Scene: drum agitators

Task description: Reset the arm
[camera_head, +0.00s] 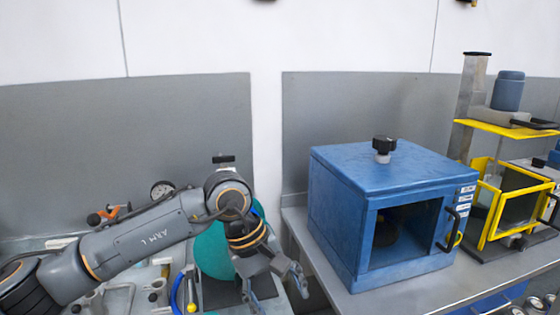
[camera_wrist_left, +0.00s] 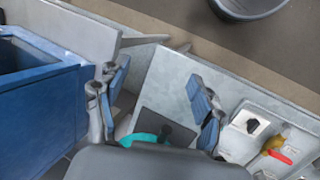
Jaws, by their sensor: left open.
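My left gripper (camera_head: 279,290) points down near the front right end of the left bench. Its fingers are spread and nothing is between them. In the left wrist view the gripper (camera_wrist_left: 157,90) shows two parted blue-padded fingers above the bench, empty. A teal rounded vessel (camera_head: 212,252) stands behind the wrist, partly hidden by the arm. My right gripper is in neither view.
A blue box (camera_head: 335,225) with an open-looking front and black top knob stands on the right bench. A yellow-framed machine (camera_head: 485,215) is at far right. A gap separates the benches. A grey bin (camera_wrist_left: 248,8) stands on the floor.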

